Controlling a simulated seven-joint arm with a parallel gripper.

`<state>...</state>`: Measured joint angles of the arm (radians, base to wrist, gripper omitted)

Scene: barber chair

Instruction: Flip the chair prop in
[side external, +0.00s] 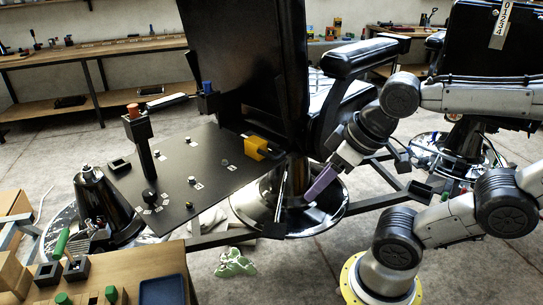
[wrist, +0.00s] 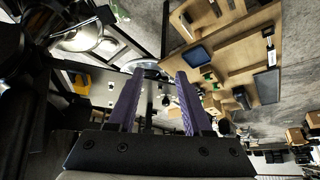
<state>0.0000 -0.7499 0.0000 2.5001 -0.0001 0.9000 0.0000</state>
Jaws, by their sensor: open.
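The black barber chair (side external: 245,70) stands in the middle of the side view, its tall back toward the camera and a padded armrest (side external: 355,57) on the right. I cannot tell for sure which part is the chair prop; thin black upright bars (side external: 276,222) stand by the chair's round base (side external: 325,213). My gripper (side external: 312,196), with purple fingers, is just right of these bars, low under the chair and over the base. In the wrist view my gripper (wrist: 157,74) is open, with nothing seen held between its fingers.
A black panel (side external: 215,165) with several small knobs, an orange-topped lever (side external: 134,118) and a yellow block (side external: 257,147) lies left of the chair. A wooden table (side external: 130,262) with a blue tray (side external: 162,290) is in front. A second chair (side external: 480,45) stands behind my arm.

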